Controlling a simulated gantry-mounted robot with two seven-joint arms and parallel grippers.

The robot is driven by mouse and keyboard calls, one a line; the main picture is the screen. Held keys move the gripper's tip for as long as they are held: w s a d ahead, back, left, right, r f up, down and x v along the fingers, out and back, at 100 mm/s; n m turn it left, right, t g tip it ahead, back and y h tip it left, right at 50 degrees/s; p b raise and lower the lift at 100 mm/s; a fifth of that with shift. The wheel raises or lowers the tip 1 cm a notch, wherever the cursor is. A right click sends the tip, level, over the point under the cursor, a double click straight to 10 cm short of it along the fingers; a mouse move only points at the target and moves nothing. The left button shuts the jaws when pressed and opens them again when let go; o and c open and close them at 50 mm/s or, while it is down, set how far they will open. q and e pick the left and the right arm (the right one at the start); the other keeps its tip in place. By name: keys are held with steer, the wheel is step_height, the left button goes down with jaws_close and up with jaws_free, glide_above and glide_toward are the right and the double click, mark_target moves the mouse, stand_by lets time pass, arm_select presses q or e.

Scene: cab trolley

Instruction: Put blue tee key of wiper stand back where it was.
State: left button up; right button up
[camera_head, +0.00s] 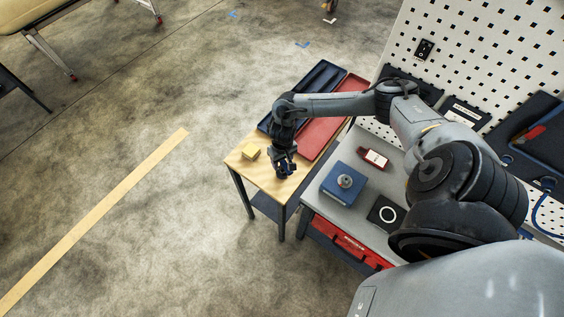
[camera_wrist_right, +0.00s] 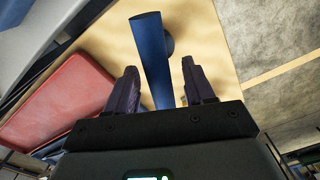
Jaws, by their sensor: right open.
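The blue tee key (camera_wrist_right: 152,55) is on the light wooden tabletop (camera_wrist_right: 205,60) in the right wrist view. Its long blue bar runs between my fingers, with a round part at its right side. My right gripper (camera_wrist_right: 159,68) is open, one finger on each side of the bar, with gaps visible. In the head view my right gripper (camera_head: 285,172) is low over the wooden table's front corner, largely hiding the key. I cannot tell which thing is the wiper stand. My left gripper is not in view.
A yellow block (camera_head: 250,152) lies left of my right gripper. Red (camera_head: 318,137) and dark blue (camera_head: 300,92) trays lie behind it. The grey bench to the right holds a blue block with a metal knob (camera_head: 343,188), a red device (camera_head: 374,158) and a black plate (camera_head: 375,215).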

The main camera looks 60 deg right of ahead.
step_height(320, 180, up, 10)
steer(key=shift+f, duration=0.2)
steer(key=shift+a+r, duration=0.15)
steer(key=shift+a, duration=0.05)
steer(key=w+a+f+n+t+y, duration=0.1)
steer(key=a+n+t, duration=0.25)
steer(key=a, duration=0.85)
steer(key=w+a+n+t+y, duration=0.2)
steer(key=a+n, duration=0.3)
steer(key=a, duration=0.7)
steer(key=s+d+r+g+h, duration=0.1)
steer(key=s+r, duration=0.1)
steer(key=s, duration=0.4)
steer(key=s+d+r+g+h, duration=0.1)
steer(key=s+r+h, duration=0.1)
steer(key=s, duration=0.5)
steer(key=shift+d+r, duration=0.2)
steer(key=shift+r, duration=0.6)
steer(key=shift+w+r+p, duration=0.1)
steer(key=shift+p, duration=0.25)
